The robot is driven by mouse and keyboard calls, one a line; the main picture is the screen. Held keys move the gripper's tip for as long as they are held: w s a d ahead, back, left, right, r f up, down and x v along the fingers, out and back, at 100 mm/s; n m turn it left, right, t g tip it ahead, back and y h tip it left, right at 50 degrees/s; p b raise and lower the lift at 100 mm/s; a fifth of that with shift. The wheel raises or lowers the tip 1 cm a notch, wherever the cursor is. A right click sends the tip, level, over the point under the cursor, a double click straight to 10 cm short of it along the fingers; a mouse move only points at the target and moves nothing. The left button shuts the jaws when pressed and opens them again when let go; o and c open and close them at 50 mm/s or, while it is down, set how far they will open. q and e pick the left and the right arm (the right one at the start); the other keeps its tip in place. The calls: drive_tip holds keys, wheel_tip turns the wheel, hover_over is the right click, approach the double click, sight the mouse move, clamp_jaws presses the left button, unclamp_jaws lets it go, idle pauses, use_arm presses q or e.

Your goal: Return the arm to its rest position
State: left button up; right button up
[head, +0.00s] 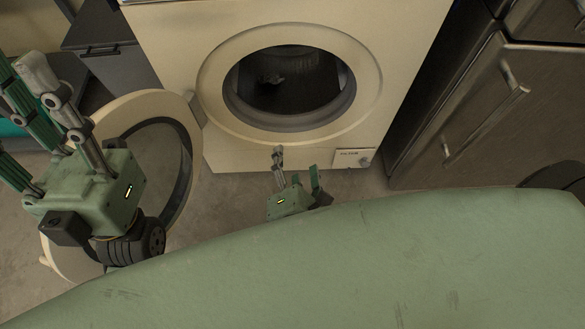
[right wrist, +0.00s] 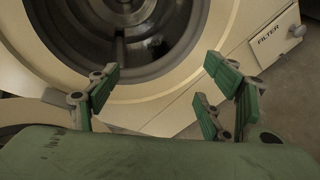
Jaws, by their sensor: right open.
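My right gripper (head: 297,166) is in front of the washing machine (head: 180,50), below its round opening in the head view. Its fingers are spread and nothing is between them. In the right wrist view the open fingers (right wrist: 160,85) show with the drum opening and the front panel behind them. My left gripper (head: 35,110) is large at the left of the head view, its fingers pointing up and left. Its fingertips run towards the picture edge, so its opening is unclear. Most of my right arm is hidden behind my green body in the head view.
The washer's round door (head: 65,262) hangs open on the left, partly behind my left gripper. The drum (head: 290,85) is dark, with a small pale shape inside. A filter flap (head: 353,157) is at lower right. A metal cabinet (head: 480,110) stands to the right. Some floor (head: 225,215) is bare.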

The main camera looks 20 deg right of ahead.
drive_tip(key=shift+s+a, duration=0.2)
drive_tip(key=shift+s, duration=0.4)
